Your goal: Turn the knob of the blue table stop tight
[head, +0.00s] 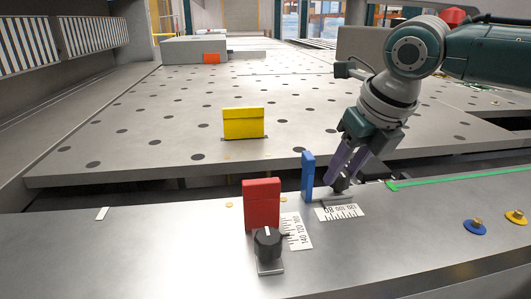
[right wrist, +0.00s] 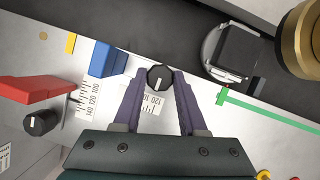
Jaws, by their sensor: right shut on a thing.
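The blue table stop (head: 308,177) stands upright near the far edge of the front metal ledge, and it also shows in the right wrist view (right wrist: 107,60). Its black knob (right wrist: 160,78), with a white pointer line, sits beside it over a printed scale (head: 339,212). My right gripper (head: 344,177) comes down from the upper right. Its two purple fingers are shut on the knob, one on each side, as the right wrist view shows. In the head view the fingers partly hide the knob. My left gripper is not in view.
A red stop (head: 262,204) with its own black knob (head: 267,242) stands just left and nearer. A yellow stop (head: 243,123) stands on the perforated table (head: 180,110). Blue (head: 475,227) and yellow (head: 516,217) round fittings lie at the right, near a green strip (head: 440,179).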

